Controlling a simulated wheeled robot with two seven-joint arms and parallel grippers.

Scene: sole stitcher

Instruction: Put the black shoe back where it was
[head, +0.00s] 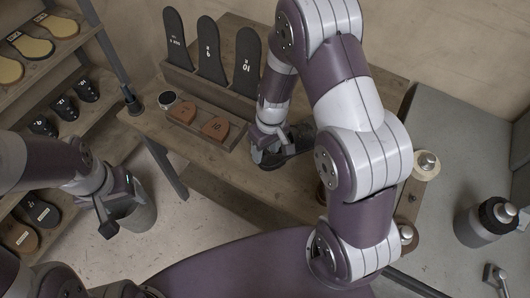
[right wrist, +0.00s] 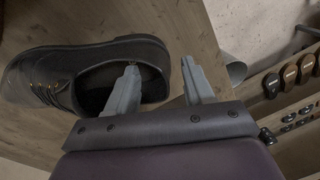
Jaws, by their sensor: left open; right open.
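The black shoe (head: 284,160) sits on the wooden table (head: 226,150), partly hidden by my right arm. In the right wrist view the shoe (right wrist: 45,78) lies with its toe to the left and its heel to the right. My right gripper (head: 268,146) is at the shoe. In the right wrist view its open fingers (right wrist: 160,68) straddle the heel end: one finger appears over or in the shoe's opening, the other outside the heel. I cannot tell whether they touch it. My left gripper (head: 116,208) is open and empty, left of the table, in front of a grey bin (head: 138,214).
Black sole templates (head: 211,52) stand in a rack at the table's back. Brown pieces (head: 215,128) lie in a tray before them. A shelf (head: 62,48) with soles and small dark items is at left.

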